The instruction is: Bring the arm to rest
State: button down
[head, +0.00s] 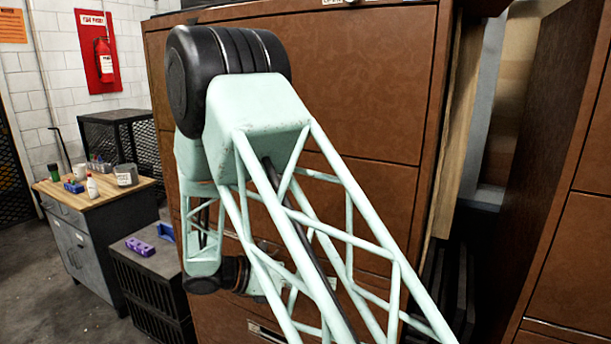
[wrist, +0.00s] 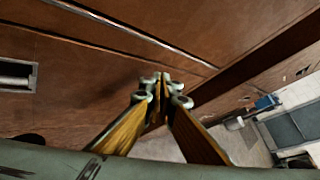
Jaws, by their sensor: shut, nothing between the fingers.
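My arm, a mint-green lattice with a black joint, fills the middle of the head view in front of a brown cabinet (head: 370,80). My gripper (wrist: 163,78) shows in the wrist view with its two fingertips together and nothing between them. The fingers have wood-coloured sides and grey metal joints. The brown cabinet front (wrist: 90,75) is behind the fingertips; I cannot tell the exact gap. In the head view the gripper's fingers are hidden behind or below the arm.
A second brown cabinet (head: 572,240) stands at the right. At the left are a wood-topped workbench (head: 100,203) with bottles and small items, and a black crate (head: 150,290) with a purple block (head: 139,246). A fire extinguisher (head: 104,60) hangs on the wall. Floor at lower left is clear.

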jog(key=s+d+r+m+g+y, duration=0.2)
jog(key=s+d+r+m+y, duration=0.1)
jog(key=s+d+r+m, duration=0.6)
jog(key=s+d+r+m+g+y, duration=0.2)
jog(key=s+d+r+m+y, duration=0.2)
jog(key=s+d+r+m, duration=0.45)
jog(key=s+r+m+t+y, duration=0.1)
jog(key=s+m, duration=0.3)
jog(key=s, duration=0.4)
jog(key=s+r+m+t+y, duration=0.1)
jog(key=s+r+m, duration=0.3)
jog(key=s, duration=0.5)
jog(key=s+a+r+m+t+y, duration=0.1)
jog(key=s+r+m+y, duration=0.2)
jog(key=s, duration=0.6)
jog(key=shift+m+y, duration=0.3)
jog(key=shift+m, duration=0.15)
jog(key=c, duration=3.4)
grip_release()
jog(key=shift+a, duration=0.1)
jog(key=shift+c, duration=0.2)
